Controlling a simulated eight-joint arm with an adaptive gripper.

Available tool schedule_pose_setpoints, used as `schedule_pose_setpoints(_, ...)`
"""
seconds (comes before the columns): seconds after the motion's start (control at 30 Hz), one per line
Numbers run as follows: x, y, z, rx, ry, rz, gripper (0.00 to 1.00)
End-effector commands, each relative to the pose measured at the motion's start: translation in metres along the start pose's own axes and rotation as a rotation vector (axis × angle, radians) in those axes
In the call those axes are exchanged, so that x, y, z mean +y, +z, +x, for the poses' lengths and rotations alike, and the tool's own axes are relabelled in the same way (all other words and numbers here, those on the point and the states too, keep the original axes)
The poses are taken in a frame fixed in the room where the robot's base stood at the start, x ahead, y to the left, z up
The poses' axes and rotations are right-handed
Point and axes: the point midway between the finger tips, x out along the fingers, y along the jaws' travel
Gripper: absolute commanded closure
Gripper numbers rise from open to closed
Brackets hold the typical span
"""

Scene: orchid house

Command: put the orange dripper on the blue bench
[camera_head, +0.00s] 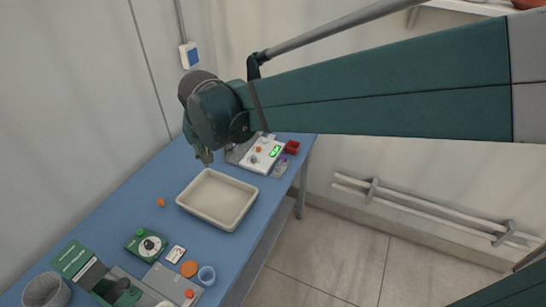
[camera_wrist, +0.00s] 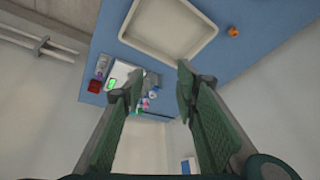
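A small orange object (camera_head: 161,202), which looks like the orange dripper, lies on the blue bench (camera_head: 128,212), left of the cream tray (camera_head: 236,225). It also shows in the wrist view (camera_wrist: 233,31), beside the tray and on the bench top (camera_wrist: 258,50). My gripper (camera_head: 205,157) hangs above the far part of the bench, beyond the tray and well apart from the orange object. In the wrist view its two green fingers (camera_wrist: 162,75) are apart, with nothing held between them.
A white device with a green display (camera_head: 262,155), a red box (camera_head: 292,147) and small bottles (camera_head: 280,167) stand at the far end. The tray looks empty.

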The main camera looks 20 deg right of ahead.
Motion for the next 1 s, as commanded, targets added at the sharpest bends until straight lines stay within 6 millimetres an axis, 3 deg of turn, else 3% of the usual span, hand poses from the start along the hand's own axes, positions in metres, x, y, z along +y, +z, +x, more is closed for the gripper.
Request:
schedule_pose_setpoints(0.5,0.094,0.04,-0.047,0.058,-0.047,-0.088,0.7)
schedule_pose_setpoints(1.0,0.165,0.094,-0.072,0.136,-0.071,-0.174,0.7)
